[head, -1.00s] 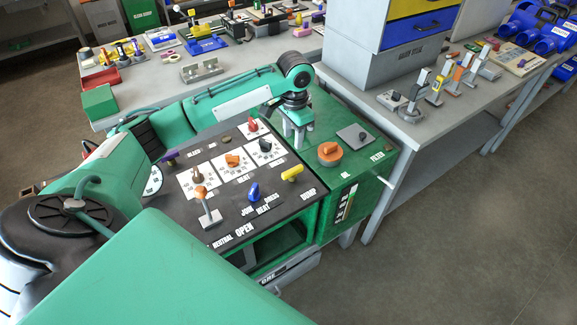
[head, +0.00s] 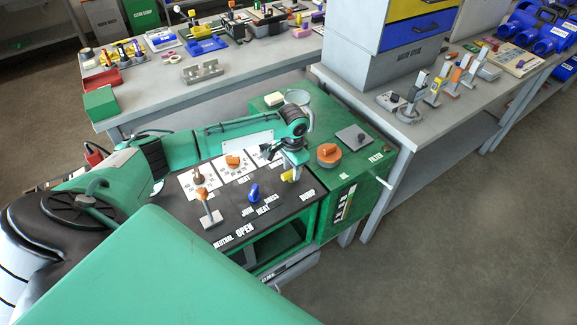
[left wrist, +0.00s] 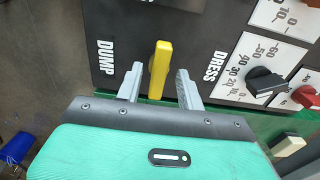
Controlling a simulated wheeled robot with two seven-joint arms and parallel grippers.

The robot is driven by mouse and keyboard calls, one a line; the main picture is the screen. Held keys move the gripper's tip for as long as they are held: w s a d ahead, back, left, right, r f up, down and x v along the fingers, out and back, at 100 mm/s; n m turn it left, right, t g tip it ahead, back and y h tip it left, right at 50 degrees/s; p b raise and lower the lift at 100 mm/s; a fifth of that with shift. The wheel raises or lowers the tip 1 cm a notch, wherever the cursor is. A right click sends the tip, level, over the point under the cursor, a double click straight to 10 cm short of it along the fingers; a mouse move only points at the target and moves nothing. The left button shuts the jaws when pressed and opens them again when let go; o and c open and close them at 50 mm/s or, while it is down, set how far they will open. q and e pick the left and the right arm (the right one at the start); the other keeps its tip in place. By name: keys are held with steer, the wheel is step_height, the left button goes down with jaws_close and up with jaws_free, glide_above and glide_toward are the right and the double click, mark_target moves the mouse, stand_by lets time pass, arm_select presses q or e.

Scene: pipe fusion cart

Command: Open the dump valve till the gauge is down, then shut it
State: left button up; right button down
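The yellow dump valve handle (left wrist: 159,69) stands beside the DUMP label (left wrist: 105,62) on the dark panel. In the left wrist view, my left gripper (left wrist: 159,80) is open with one finger on each side of the yellow handle, with gaps visible. In the head view, my left gripper (head: 292,168) is over the yellow handle (head: 287,175) and partly covers it. White gauge faces (head: 199,181) with knobs sit on the panel; my left arm hides some of them. The right gripper is not in view.
A blue handle (head: 253,192) and a grey lever with an orange top (head: 207,208) stand near the yellow handle. An orange knob (head: 329,153) is on the green cart top (head: 365,162). Benches stand behind and right; floor at lower right is clear.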

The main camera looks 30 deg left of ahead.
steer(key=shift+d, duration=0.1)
arm_select(q)
jaws_close()
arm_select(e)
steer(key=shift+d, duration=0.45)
